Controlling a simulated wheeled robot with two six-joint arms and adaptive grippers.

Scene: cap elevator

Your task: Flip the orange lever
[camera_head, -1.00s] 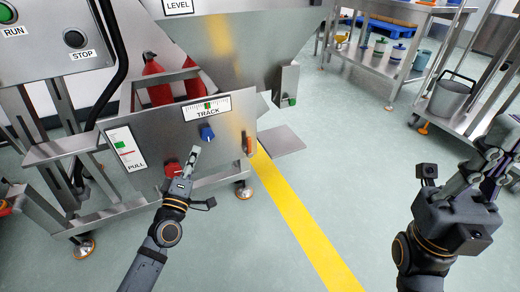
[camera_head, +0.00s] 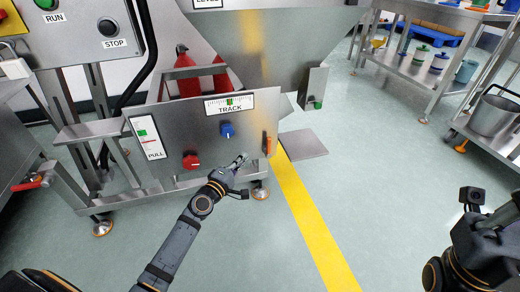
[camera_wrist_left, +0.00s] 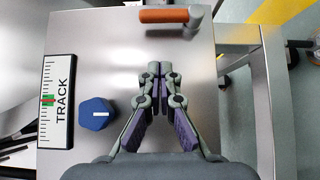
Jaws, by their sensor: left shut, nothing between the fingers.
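The orange lever (camera_head: 267,144) is a short orange handle at the right edge of the machine's lower steel panel (camera_head: 185,133). In the left wrist view the orange lever (camera_wrist_left: 164,16) lies across the top, joined to a grey pivot at its right end. My left gripper (camera_head: 243,158) is shut and empty, close to the panel, just left of and below the lever. In the left wrist view the fingertips (camera_wrist_left: 159,68) point toward the lever with a gap between them. My right arm shows at the lower right; its fingers are out of frame.
A blue knob (camera_head: 227,130) and a red knob (camera_head: 190,161) sit on the panel left of the lever. A TRACK gauge (camera_head: 229,104) is above the blue knob. A steel shelf (camera_head: 400,62) stands at the back right. The floor around the yellow stripe (camera_head: 308,215) is clear.

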